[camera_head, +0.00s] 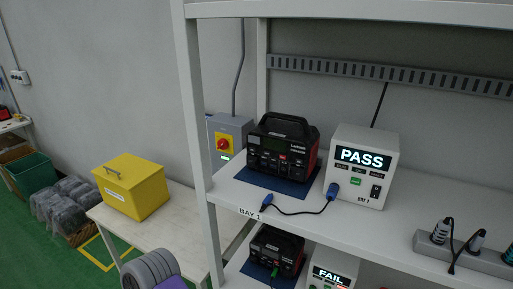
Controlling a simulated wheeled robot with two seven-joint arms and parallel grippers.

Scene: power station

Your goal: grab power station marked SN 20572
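A black and red power station (283,147) with a top carry handle stands upright on a blue mat (258,180) on the upper shelf, at BAY 1. A second similar power station (276,251) sits on the lower shelf, partly hidden by the upper shelf's edge. Small labels are too small to read, so I cannot tell which one is marked SN 20572.
A white tester (364,165) showing PASS stands right of the upper station. A blue-ended cable (300,212) lies in front. A tester (332,276) below shows FAIL. A rack post (196,120) stands left; a yellow box (133,187) sits on a side table.

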